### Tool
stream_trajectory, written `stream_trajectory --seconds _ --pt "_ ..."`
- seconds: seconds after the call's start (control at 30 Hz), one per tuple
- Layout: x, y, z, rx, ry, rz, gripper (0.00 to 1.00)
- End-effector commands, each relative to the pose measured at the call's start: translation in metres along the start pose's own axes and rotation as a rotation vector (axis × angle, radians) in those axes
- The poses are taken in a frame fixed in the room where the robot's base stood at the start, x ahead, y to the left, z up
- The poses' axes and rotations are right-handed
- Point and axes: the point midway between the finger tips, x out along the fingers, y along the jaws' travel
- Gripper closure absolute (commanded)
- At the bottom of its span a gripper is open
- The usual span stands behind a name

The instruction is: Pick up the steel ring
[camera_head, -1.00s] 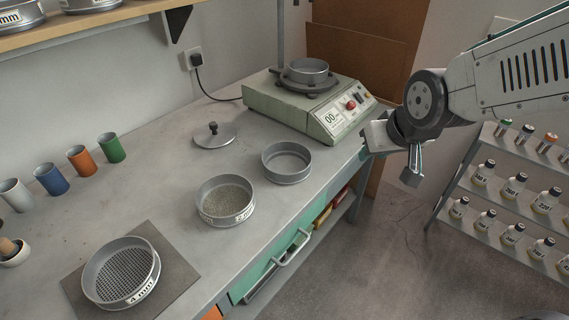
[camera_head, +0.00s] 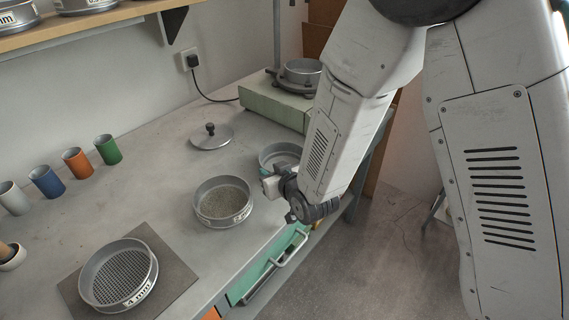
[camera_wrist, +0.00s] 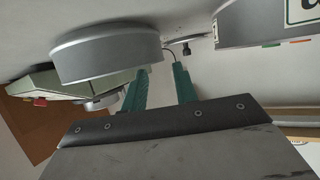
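The plain steel ring (camera_head: 278,150) stands on the bench between the sieve of grains and the shaker, partly hidden by my arm in the head view. In the wrist view the ring (camera_wrist: 105,55) fills the upper left, its side wall facing me. My gripper (camera_head: 268,184) is at the ring's near side in the head view. In the wrist view my gripper (camera_wrist: 162,70) shows two green fingers spread apart with nothing between them. The left finger's tip overlaps the ring's lower right edge; I cannot tell if they touch.
The sieve of grains (camera_head: 223,203) stands close to my gripper. A 4 mm sieve (camera_head: 118,274) sits on a dark mat at front left. A knobbed lid (camera_head: 211,136) lies behind. The green shaker (camera_head: 275,105) carries another ring (camera_head: 302,72). Several cups line the wall.

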Motion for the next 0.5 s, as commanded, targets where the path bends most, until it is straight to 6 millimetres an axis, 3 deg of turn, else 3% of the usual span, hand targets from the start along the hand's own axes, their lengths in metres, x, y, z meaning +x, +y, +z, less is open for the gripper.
stream_trajectory --seconds 0.3,0.5 --pt "0.045 -0.002 -0.002 0.001 0.000 0.001 0.71" --pt "0.055 -0.002 -0.002 0.000 0.000 0.000 0.71"
